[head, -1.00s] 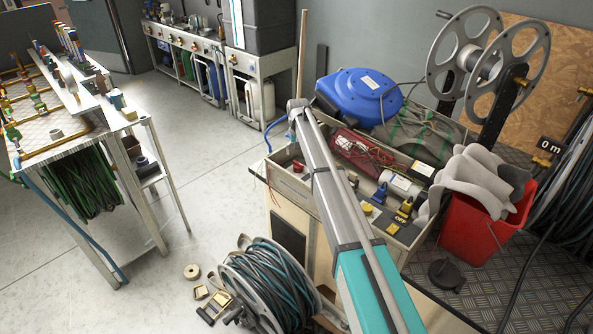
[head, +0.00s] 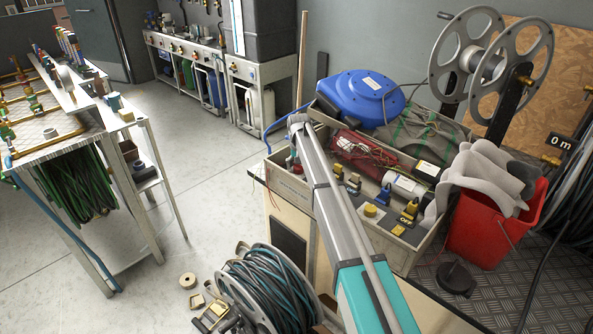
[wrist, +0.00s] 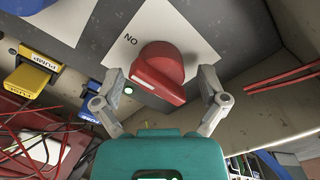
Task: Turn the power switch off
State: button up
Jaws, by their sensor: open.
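The power switch shows in the wrist view as a red rotary knob (wrist: 165,62) on a white plate (wrist: 128,48). Printing beside the knob, seen upside down, appears to read ON. A small green light (wrist: 128,90) glows near the plate. My gripper (wrist: 160,76) is open, with one finger on each side of the knob. I cannot tell whether either finger touches it. In the head view my arm reaches over the left end of a grey box (head: 401,258), and my fingertips cannot be made out there.
A yellow PUMP switch (wrist: 34,75) and red wires (wrist: 30,135) lie left of the knob in the wrist view. A box wall (wrist: 245,105) stands close on the right. The head view shows a blue reel (head: 360,97) and red bucket (head: 490,235).

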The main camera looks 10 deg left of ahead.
jog(key=shift+f, duration=0.1)
jog(key=c, duration=1.1)
jog(key=shift+a, duration=0.2)
jog(key=shift+c, duration=0.2)
jog(key=shift+d, duration=0.1)
